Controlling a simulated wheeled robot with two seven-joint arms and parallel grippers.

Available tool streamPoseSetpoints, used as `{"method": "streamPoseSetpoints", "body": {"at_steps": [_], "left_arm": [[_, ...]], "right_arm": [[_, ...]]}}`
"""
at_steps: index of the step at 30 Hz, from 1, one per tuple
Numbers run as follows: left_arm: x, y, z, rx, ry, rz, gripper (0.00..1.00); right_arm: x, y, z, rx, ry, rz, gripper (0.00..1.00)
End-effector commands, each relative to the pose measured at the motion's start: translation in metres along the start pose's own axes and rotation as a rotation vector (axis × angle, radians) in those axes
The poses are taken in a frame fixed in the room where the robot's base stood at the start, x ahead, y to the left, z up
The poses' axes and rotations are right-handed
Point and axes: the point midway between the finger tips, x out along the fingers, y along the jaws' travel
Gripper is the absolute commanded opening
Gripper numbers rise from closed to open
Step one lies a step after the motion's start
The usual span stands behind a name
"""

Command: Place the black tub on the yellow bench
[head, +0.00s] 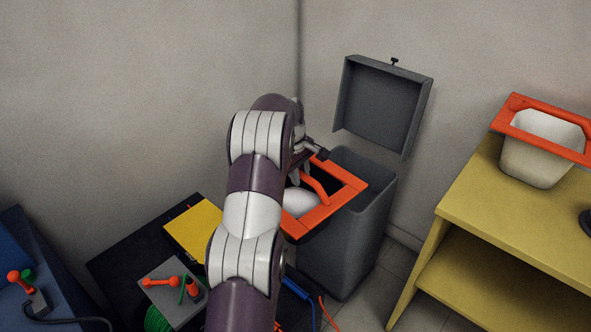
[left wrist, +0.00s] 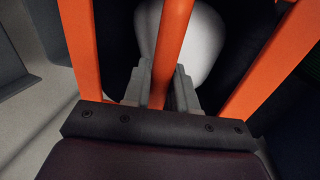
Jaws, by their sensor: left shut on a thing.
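My left gripper (head: 305,172) is shut on the orange handle bar of the black tub (head: 340,203). The tub has a wide orange rim, a dark inside and a rounded white thing (head: 299,203) in it. It hangs by the front of the grey bin, partly hidden by my arm. In the left wrist view the fingers (left wrist: 161,85) pinch the orange bar, with the white thing behind it. The yellow bench (head: 470,210) stands at the right with a clear stretch of top at its left end. My right gripper is not in view.
The grey bin (head: 372,215) has its lid (head: 385,100) raised. A pale tub with an orange rim (head: 535,160) sits on the bench, with a dark object (head: 586,220) near the right edge. A dark table (head: 120,262) at lower left holds a yellow box (head: 193,228) and cables.

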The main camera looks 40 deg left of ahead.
Motion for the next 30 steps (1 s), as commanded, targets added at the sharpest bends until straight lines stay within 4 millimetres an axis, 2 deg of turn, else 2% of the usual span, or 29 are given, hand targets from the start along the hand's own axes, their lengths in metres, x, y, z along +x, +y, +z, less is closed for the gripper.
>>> {"method": "streamPoseSetpoints", "body": {"at_steps": [8, 14, 30], "left_arm": [[0.010, 0.001, 0.027, 0.142, -0.027, 0.002, 0.00], [0.022, 0.001, 0.058, 0.309, -0.062, 0.001, 0.00], [0.072, 0.001, 0.179, 0.966, -0.191, 0.001, 0.00]], "right_arm": [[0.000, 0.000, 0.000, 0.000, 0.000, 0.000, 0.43], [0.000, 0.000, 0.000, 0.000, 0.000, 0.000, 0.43], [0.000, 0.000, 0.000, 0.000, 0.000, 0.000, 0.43]]}}
